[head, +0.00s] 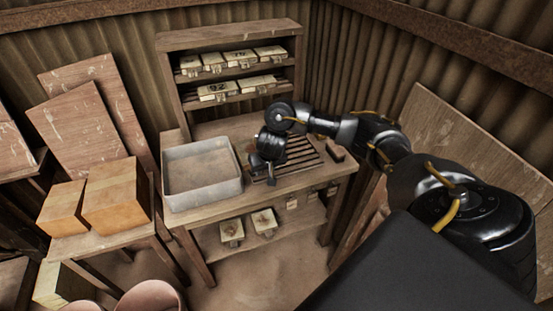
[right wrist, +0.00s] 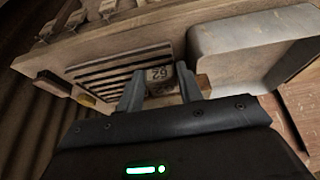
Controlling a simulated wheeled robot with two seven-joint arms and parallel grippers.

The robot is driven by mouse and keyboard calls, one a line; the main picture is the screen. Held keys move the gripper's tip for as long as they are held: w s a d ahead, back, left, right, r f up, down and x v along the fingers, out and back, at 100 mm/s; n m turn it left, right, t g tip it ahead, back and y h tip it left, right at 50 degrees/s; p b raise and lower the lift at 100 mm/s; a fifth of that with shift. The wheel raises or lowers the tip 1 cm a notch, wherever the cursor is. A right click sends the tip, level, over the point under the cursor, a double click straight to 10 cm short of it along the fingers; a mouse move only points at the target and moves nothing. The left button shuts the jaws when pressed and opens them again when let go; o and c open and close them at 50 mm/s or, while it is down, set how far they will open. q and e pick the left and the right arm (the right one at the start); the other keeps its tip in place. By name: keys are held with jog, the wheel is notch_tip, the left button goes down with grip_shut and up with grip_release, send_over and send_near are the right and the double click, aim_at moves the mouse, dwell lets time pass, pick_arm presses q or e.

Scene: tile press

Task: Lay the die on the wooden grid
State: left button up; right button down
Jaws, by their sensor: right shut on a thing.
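The die (right wrist: 160,75) is a pale block with number-like marks on its face. In the right wrist view it sits between the two fingers of my right gripper (right wrist: 160,92), which is shut on it. The wooden grid (right wrist: 112,72) is a set of parallel slats on the bench, beside the die. In the head view my right gripper (head: 262,168) points down at the left end of the grid (head: 304,158), near the metal tray. The arm and gripper mostly hide the die there. I cannot tell whether the die touches the grid. My left gripper is not in view.
A grey metal tray (head: 200,190) stands on the bench just left of the grid. A rack (head: 228,40) at the back holds several pale labelled blocks. Two more pale blocks (head: 232,230) lie on the lower shelf. A small dark block (head: 335,151) lies right of the grid.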

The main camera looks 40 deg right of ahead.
jog(key=w+d+f+b, duration=0.2)
jog(key=d+b, duration=0.1)
jog(key=w+d+f+b, duration=0.5)
jog(key=d+f+b, duration=0.1)
jog(key=shift+w+f, duration=0.25)
jog(key=shift+w, duration=0.1)
jog(key=shift+w+d+f, duration=0.1)
jog(key=shift+d+f, duration=0.05)
jog(key=shift+w+d+f+b, duration=0.1)
jog(key=shift+f+b, duration=0.15)
jog(key=shift+f, duration=0.7)
jog(key=shift+w+d+f+b, duration=0.1)
jog(key=shift+f+b, duration=0.1)
jog(key=shift+f, duration=0.7)
jog(key=shift+f, duration=0.1)
jog(key=c, duration=0.9)
grip_release()
jog(key=shift+s, duration=0.1)
